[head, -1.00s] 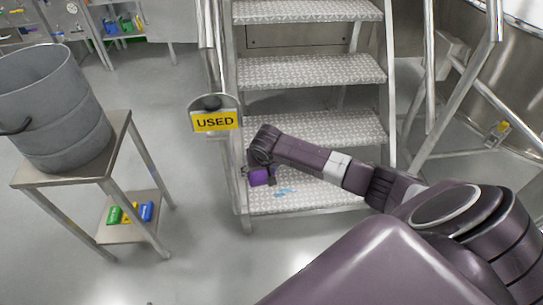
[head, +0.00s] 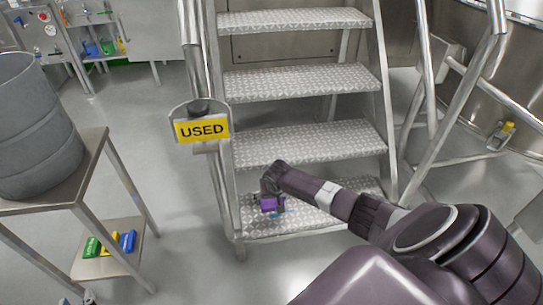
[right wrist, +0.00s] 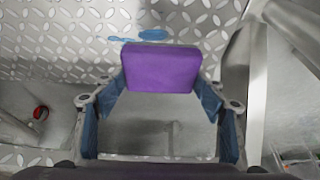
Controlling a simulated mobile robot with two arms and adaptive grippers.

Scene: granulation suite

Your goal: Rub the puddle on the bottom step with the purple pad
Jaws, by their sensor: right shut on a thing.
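My right gripper (head: 270,206) is shut on the purple pad (head: 268,204), low over the left part of the bottom step (head: 262,228). In the right wrist view the pad (right wrist: 160,72) is a purple block held between the two fingertips. The blue puddle (right wrist: 152,35) shows there just beyond the pad's upper edge, with a smaller blue patch to its left. In the head view the arm and gripper hide most of the puddle. I cannot tell whether the pad touches the step. My left gripper is not in view.
Metal stairs with handrails rise behind the bottom step. A yellow USED sign (head: 202,129) is on the left rail. A side table (head: 62,190) at left bears a grey drum (head: 35,130), with coloured items on its lower shelf. The floor between table and stairs is clear.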

